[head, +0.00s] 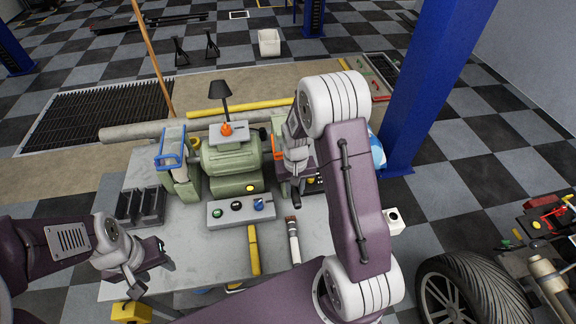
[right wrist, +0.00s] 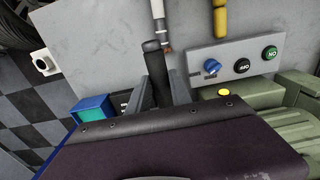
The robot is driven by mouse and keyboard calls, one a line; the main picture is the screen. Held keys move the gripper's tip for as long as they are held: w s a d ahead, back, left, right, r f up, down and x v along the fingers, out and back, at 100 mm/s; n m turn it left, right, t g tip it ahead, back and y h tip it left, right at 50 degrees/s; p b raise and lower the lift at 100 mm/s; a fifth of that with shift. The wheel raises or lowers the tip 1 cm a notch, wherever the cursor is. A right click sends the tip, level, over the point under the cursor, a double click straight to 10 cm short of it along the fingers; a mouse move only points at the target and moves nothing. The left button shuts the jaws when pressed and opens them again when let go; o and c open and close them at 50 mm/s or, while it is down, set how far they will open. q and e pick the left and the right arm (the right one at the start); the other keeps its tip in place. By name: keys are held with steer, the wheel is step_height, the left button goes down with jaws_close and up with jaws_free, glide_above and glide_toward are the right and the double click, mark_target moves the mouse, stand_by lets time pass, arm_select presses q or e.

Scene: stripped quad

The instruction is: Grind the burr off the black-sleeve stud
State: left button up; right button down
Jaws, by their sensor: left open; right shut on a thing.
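My right gripper (right wrist: 157,97) is shut on a dark cylindrical piece, which looks like the black-sleeve stud (right wrist: 154,62), in the right wrist view. Its dark end sticks out between the fingers; any burr is not visible. In the head view my right gripper (head: 297,190) is at the right end of the green bench grinder (head: 230,165), behind the switch box. My arm hides most of the right wheel; contact with it cannot be told. My left gripper (head: 150,277) is open and empty over the bench's front left. The switch box (head: 226,220) has green, black and blue controls.
A black slotted rack (head: 141,207) stands at the bench's left. A yellow-handled tool (head: 254,250) and a brush (head: 293,240) lie in front of the switch box. A black lamp (head: 220,92) rises over the grinder. A blue post (head: 425,80) and tyre (head: 468,290) are right.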

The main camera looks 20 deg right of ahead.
steer(key=shift+w+d, duration=0.15)
steer(key=shift+w, duration=0.4)
steer(key=shift+r+p, duration=0.1)
steer(key=shift+p, duration=0.8)
stand_by(2.5)
steer(key=s+a, duration=0.1)
steer(key=s, duration=0.6)
steer(key=shift+a+r+p, duration=0.35)
steer(key=shift+r+p, duration=0.05)
steer(key=shift+r, duration=0.05)
stand_by(0.6)
